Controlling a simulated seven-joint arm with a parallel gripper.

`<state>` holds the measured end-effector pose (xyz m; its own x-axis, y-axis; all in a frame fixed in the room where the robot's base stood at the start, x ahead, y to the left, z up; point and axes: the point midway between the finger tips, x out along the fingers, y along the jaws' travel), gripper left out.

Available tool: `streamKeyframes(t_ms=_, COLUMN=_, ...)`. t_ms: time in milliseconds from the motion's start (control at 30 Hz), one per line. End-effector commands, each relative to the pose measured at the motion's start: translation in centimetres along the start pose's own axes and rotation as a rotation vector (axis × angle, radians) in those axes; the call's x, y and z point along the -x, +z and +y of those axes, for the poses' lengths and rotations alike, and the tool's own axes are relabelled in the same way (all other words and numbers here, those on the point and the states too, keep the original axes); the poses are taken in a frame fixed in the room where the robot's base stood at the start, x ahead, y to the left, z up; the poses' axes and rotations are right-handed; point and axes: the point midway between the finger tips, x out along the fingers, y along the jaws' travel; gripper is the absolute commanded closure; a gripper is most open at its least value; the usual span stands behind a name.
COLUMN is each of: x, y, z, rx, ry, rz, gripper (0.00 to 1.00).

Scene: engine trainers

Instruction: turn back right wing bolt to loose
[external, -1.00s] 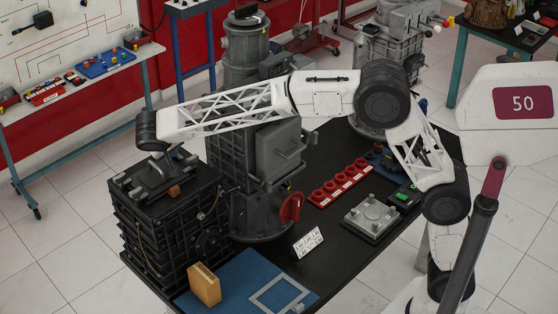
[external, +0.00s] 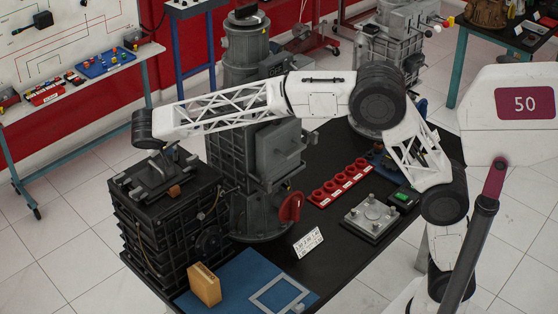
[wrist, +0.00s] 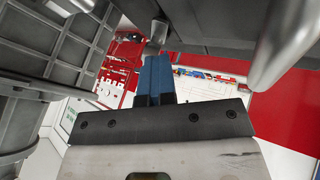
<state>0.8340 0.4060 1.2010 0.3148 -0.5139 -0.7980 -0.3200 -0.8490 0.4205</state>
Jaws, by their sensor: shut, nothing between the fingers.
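My gripper (wrist: 157,68) is shut and empty, its blue fingers close together in the middle of the wrist view. A small grey metal piece (wrist: 159,30) shows just beyond the fingertips; I cannot tell if it touches them or if it is the wing bolt. In the external view my wrist is above the top of the black ribbed block (external: 165,235) at the left. Grey metal parts (external: 152,180) lie on that top. The back right wing bolt cannot be picked out there; it is small and partly behind my wrist.
A rounded metal bar (wrist: 283,42) crosses the right of the wrist view, close to my gripper. A tall grey machine (external: 245,65) stands just right of the block. A tan holder (external: 204,285) sits on the blue mat (external: 242,272) in front.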

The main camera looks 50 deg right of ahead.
Motion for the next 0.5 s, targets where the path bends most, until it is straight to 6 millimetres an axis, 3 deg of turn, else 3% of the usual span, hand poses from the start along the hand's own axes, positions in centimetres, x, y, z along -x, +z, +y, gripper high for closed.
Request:
streamKeyframes(t_ms=33, x=-1.7, y=0.4, z=-0.2, rx=0.007, ry=0.017, rz=-0.014, gripper=1.0)
streamKeyframes(t_ms=267, x=-1.5, y=0.1, z=-1.1, rx=0.008, ry=0.016, rz=-0.014, gripper=1.0)
streamKeyframes(t_ms=500, x=-0.3, y=-1.0, z=-3.3, rx=0.006, ry=0.011, rz=-0.008, gripper=1.0)
